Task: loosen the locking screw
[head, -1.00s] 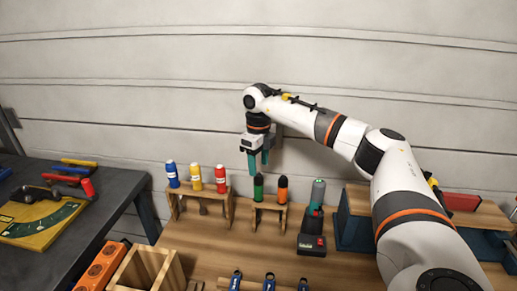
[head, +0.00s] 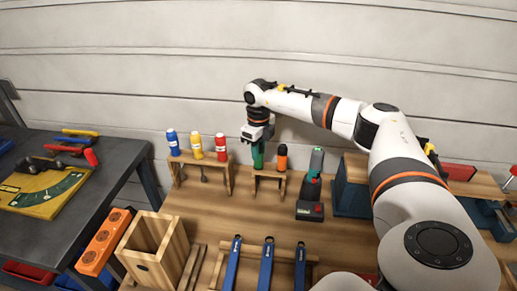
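My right gripper (head: 257,154) points down over the small wooden rack (head: 268,172) at the back of the workbench. Its fingers are at the green-handled tool (head: 258,164) in that rack and partly hide it. I cannot tell whether the fingers are closed on the handle. An orange-and-black handled tool (head: 282,160) stands just right of it in the same rack. I cannot make out the locking screw. My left gripper is not in view.
A cordless driver (head: 312,190) stands right of the gripper. An open wooden box (head: 155,250) and several blue tools (head: 267,265) are in front. A dark table (head: 105,180) with a yellow board (head: 45,195) stands left.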

